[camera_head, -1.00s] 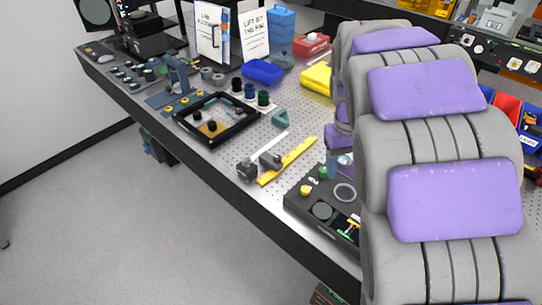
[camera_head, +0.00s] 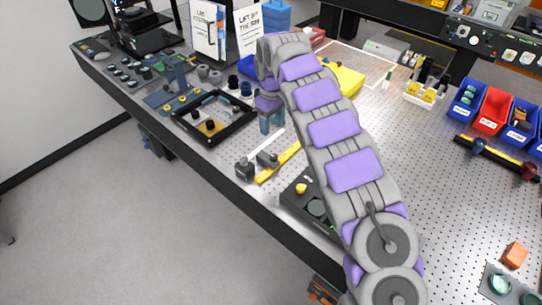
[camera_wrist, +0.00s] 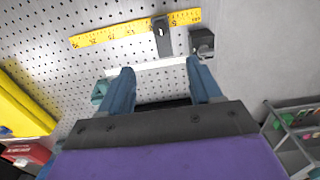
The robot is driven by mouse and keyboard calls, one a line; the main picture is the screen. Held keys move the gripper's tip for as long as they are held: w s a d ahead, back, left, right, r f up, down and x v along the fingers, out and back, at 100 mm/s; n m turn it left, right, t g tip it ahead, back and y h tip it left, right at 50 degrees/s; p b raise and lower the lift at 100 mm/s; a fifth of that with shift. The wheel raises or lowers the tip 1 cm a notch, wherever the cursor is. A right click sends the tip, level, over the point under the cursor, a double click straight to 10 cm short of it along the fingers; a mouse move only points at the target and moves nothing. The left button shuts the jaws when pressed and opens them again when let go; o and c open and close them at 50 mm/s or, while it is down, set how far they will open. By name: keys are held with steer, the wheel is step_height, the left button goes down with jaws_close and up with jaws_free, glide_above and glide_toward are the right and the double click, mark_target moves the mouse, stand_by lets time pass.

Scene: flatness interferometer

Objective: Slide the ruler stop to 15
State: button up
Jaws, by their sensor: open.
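A yellow ruler (camera_head: 282,162) lies on the perforated bench top near its front edge. It also shows across the top of the wrist view (camera_wrist: 115,34), its printing too small to read surely. A dark stop (camera_head: 267,159) sits across the ruler, nearer one end; in the wrist view this stop (camera_wrist: 162,38) is right of the ruler's middle. My gripper (camera_head: 271,127) is above the bench beside the ruler. In the wrist view its blue fingers (camera_wrist: 160,68) are spread, with nothing between the tips, and the stop appears beyond them, apart.
A dark block (camera_head: 245,168) stands beside the stop, by a pale strip (camera_head: 267,147) parallel to the ruler. A black framed tray (camera_head: 214,118) is to the left. A black control box (camera_head: 303,190) is close on the right, partly behind my arm.

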mark_target(271, 158)
steer(key=f+b, duration=0.2)
steer(key=f, duration=1.5)
steer(key=shift+a+f+b, duration=0.2)
steer(key=shift+b, duration=0.1)
steer(key=shift+c, duration=0.3)
jaws_close()
